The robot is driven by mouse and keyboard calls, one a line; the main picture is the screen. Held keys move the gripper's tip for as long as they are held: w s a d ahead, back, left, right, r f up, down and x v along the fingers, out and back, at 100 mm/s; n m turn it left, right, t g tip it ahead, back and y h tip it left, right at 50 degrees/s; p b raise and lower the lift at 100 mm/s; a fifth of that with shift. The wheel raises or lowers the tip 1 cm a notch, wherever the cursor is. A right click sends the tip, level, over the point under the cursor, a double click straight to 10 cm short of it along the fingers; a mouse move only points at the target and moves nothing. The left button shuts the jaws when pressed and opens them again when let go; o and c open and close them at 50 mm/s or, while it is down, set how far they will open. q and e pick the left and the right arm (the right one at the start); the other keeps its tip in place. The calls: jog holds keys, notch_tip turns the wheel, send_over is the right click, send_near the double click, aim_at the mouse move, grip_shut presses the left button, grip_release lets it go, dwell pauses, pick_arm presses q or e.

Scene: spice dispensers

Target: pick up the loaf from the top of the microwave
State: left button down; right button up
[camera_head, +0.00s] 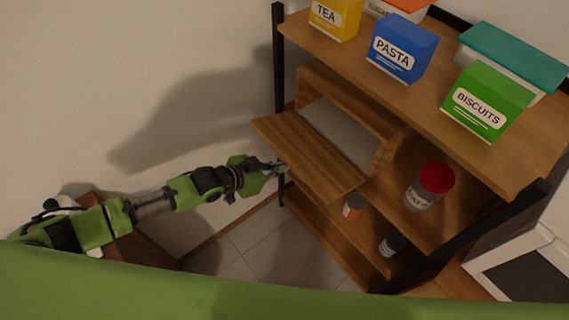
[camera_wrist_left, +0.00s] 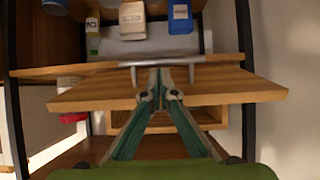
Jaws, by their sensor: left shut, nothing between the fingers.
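No loaf shows in either view. A white appliance with a dark panel (camera_head: 530,262), perhaps the microwave, is partly in view at the lower right of the head view; most of its top is cut off or hidden. My left gripper (camera_head: 279,167) is at the left edge of an open wooden front panel (camera_head: 310,160) on the shelf unit. In the left wrist view, my left gripper (camera_wrist_left: 164,88) has its fingers together, close to a grey bar handle (camera_wrist_left: 185,62) on this panel. I cannot tell whether they touch it. My right gripper is not in view.
The top shelf holds a yellow tea box (camera_head: 335,17), a blue pasta box (camera_head: 402,48), a green biscuits box (camera_head: 487,101) and a teal-lidded container (camera_head: 512,55).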

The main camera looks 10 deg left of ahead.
pick_arm(q)
jog(key=shift+w+d+f, duration=0.25)
jog(key=shift+d, duration=0.2)
jog(key=shift+f, duration=0.1)
notch_tip(320, 180, down, 6)
jog(key=b, duration=0.5)
jog(key=shift+a+f+b, duration=0.2)
jog(key=shift+b, duration=0.15)
jog(key=shift+s, duration=0.15)
jog(key=shift+r, duration=0.1)
